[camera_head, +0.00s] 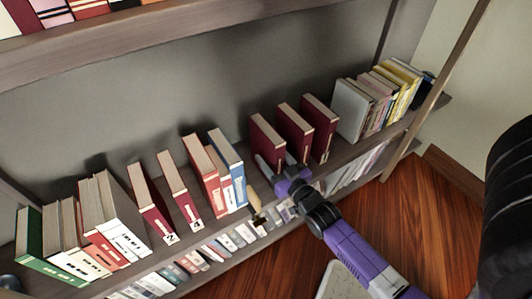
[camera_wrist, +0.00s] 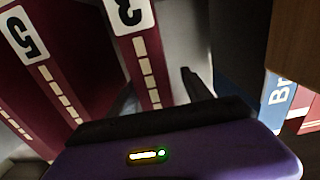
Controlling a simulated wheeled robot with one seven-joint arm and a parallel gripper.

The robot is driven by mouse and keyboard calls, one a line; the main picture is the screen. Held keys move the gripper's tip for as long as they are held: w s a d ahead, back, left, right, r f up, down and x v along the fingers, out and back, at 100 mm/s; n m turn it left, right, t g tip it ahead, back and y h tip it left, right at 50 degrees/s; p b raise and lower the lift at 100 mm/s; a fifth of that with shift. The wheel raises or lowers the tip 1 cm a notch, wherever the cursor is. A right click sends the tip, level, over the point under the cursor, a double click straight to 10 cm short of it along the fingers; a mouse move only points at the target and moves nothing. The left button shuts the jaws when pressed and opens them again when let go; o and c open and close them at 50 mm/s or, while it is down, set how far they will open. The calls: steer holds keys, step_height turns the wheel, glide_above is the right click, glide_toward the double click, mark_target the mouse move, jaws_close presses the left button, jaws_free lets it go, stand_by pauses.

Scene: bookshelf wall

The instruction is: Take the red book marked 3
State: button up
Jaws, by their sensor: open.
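The red book marked 3 (camera_wrist: 148,68) stands upright on the shelf; its label appears upside down in the wrist view. In the head view it appears to be the leftmost (camera_head: 268,138) of a group of three dark red books, its label hidden there. My gripper (camera_head: 274,162) is open at this book's spine. In the wrist view my gripper (camera_wrist: 160,88) has a dark finger visible right of the spine and a less clear one at its left.
A red book marked 5 (camera_wrist: 48,72) stands close beside it. Another red book (camera_head: 320,118) completes the group. A grey book (camera_head: 350,108) stands right.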

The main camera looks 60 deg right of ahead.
steer(key=shift+b+x, duration=0.35)
steer(key=shift+x, duration=1.6)
steer(key=shift+s+d+r, duration=0.1)
steer(key=shift+s+d, duration=0.05)
steer(key=shift+d, duration=0.05)
jaws_close()
steer(key=shift+r, duration=0.15)
